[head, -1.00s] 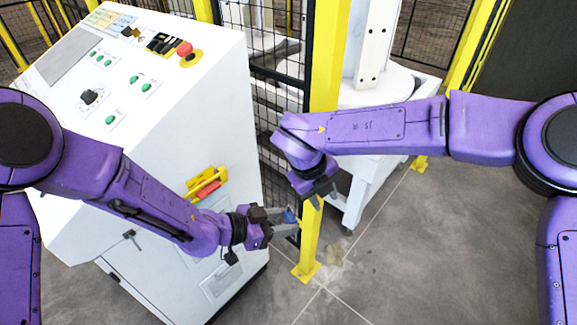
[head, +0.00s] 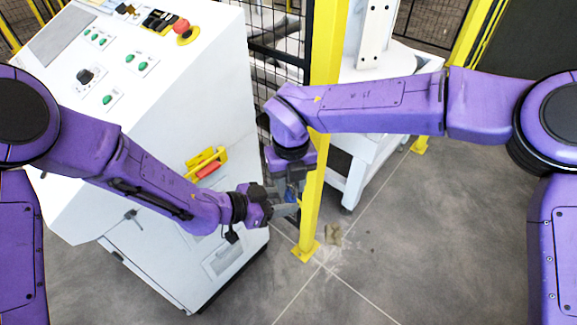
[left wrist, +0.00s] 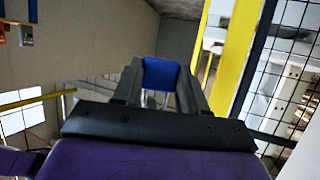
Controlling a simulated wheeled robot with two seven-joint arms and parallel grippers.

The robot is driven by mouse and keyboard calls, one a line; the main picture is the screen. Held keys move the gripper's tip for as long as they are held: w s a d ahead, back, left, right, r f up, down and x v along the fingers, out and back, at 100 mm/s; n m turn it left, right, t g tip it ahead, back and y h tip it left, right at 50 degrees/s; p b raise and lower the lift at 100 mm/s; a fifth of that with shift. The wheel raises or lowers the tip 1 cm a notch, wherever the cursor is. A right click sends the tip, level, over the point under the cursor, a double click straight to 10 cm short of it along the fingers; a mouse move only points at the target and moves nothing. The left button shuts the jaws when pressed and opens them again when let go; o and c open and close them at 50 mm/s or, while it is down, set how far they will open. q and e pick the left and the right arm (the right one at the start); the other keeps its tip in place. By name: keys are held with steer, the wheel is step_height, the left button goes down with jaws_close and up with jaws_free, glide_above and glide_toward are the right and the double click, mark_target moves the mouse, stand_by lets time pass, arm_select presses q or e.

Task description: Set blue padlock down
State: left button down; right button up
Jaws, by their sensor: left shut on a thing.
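The blue padlock (left wrist: 161,73) shows in the left wrist view between the two grey fingers of my left gripper (left wrist: 160,88), which is shut on it. In the head view this left gripper (head: 286,209) is in front of the white cabinet, beside the yellow post. There the padlock is mostly hidden by the grippers. My right gripper (head: 292,186) points down just above the left fingertips, close to the padlock. Its fingers are small and dark, and I cannot tell whether they are open or touch the padlock.
The white control cabinet (head: 165,120) carries buttons, a red emergency stop (head: 181,26) and a yellow latch with a red part (head: 206,163). A yellow post (head: 325,110) and black mesh fence stand right beside both grippers. The grey floor (head: 430,240) at the right is clear.

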steer(key=shift+f, duration=0.45)
jaws_close()
arm_select(q)
steer(key=c, duration=0.5)
jaws_free()
